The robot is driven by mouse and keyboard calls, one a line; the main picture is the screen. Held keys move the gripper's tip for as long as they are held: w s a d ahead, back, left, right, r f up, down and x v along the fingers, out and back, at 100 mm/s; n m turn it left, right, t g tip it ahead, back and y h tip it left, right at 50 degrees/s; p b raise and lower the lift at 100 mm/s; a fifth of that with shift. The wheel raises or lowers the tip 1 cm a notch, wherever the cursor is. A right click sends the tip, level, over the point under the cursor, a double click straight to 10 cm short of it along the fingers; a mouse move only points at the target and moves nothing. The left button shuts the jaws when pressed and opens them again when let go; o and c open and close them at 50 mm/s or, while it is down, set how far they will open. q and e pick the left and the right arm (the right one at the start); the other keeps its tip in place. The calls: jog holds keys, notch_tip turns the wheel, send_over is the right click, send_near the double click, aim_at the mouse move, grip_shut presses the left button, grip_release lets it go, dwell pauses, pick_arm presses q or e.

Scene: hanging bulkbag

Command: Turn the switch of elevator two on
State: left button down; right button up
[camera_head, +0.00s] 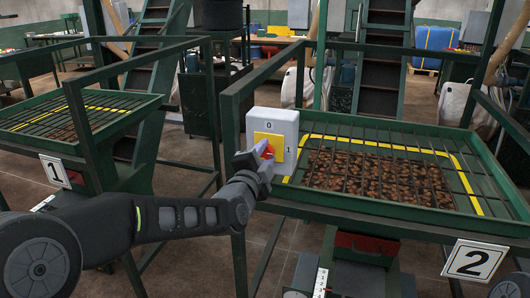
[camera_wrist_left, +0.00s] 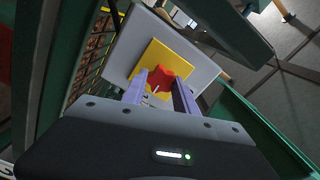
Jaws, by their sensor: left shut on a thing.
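The switch box (camera_head: 284,128) is grey with a yellow plate (camera_head: 270,141) marked 0 at the top and 1 at the right. It is mounted on a green post of the elevator labelled 2 (camera_head: 474,262). My left gripper (camera_head: 262,152) is at the plate, with its fingers around the red switch knob (camera_head: 267,150). In the left wrist view the red knob (camera_wrist_left: 162,78) sits between the two fingers of my left gripper (camera_wrist_left: 160,85), in front of the yellow plate (camera_wrist_left: 150,60). The knob's exact angle is partly hidden by the fingers. My right gripper is not in view.
Elevator two's green hopper (camera_head: 500,170) has a grate over brown pieces, right of the switch. Green rails and posts (camera_head: 235,120) stand close around my left arm. Elevator one (camera_head: 54,170) stands at the left. Tiled floor shows between the two frames.

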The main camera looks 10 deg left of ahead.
pick_arm(q)
jog(key=shift+m, duration=0.5)
jog(key=c, duration=1)
grip_release()
jog(key=shift+o, duration=0.2)
jog(key=s+b, duration=0.1)
jog(key=s, duration=0.6)
jog(key=shift+s+a, duration=0.2)
jog(key=shift+s, duration=0.2)
